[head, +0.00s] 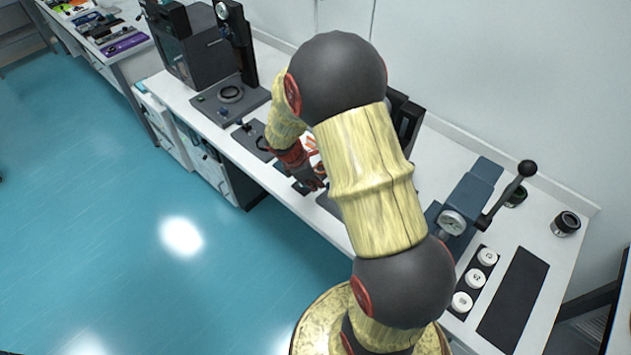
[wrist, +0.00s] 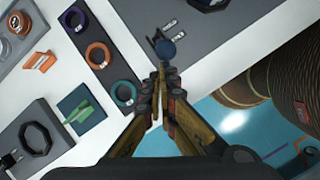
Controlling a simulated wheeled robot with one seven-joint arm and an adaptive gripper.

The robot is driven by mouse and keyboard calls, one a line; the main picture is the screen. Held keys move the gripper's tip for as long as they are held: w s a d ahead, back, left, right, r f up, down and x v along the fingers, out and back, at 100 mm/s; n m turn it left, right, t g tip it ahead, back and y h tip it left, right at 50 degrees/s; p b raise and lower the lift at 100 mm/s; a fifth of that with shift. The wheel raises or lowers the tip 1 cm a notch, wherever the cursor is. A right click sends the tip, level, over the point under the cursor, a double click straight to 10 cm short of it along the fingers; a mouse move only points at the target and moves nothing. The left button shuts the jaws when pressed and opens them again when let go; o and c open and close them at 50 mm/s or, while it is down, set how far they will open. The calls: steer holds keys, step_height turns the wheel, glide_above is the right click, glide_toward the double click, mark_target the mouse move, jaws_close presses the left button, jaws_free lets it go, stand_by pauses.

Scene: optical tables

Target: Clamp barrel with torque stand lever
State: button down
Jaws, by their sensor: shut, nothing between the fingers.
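My gripper (wrist: 160,76) is shut and empty in the wrist view, pointing down over the bench. A dark blue ball knob (wrist: 166,50) is just beyond the fingertips, by a grey base plate (wrist: 225,20); I cannot tell whether the fingers touch it. Small pale marked pieces lie near the knob on the plate. In the head view my gripper (head: 313,181) is low at the bench front, partly hidden by my arm. A blue-grey stand (head: 471,193) with a round gauge and black-knobbed lever (head: 507,192) stands to the right. I cannot make out which part is the barrel.
A dark tray (wrist: 90,30) holds coloured rings. A black ring plate (wrist: 35,135), a green piece (wrist: 82,112) and an orange piece (wrist: 41,62) lie left. White round pieces (head: 475,279) sit right, beside a dark mat (head: 514,300). The bench's front edge is close by.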

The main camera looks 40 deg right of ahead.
steer(key=shift+d+r+p, duration=0.2)
steer(key=shift+r+p, duration=0.1)
steer(key=shift+p, duration=0.5)
steer(key=d+r+y+p, duration=0.1)
steer(key=y+p, duration=0.1)
steer(key=p, duration=0.6)
steer(key=d+y+p, duration=0.1)
steer(key=shift+w+r+p, duration=0.1)
steer(key=shift+r+p, duration=0.15)
steer(key=shift+p, duration=0.15)
steer(key=y+p, duration=0.1)
steer(key=d+y+p, duration=0.1)
steer(key=p, duration=0.1)
steer(key=shift+w+d+g, duration=0.15)
steer(key=shift+d+g, duration=0.15)
steer(key=shift+w+d+y, duration=0.1)
steer(key=shift+d+y, duration=0.35)
steer(key=shift+y, duration=0.05)
steer(key=shift+r, duration=0.1)
steer(key=shift+d+r, duration=0.1)
steer(key=shift+r, duration=0.05)
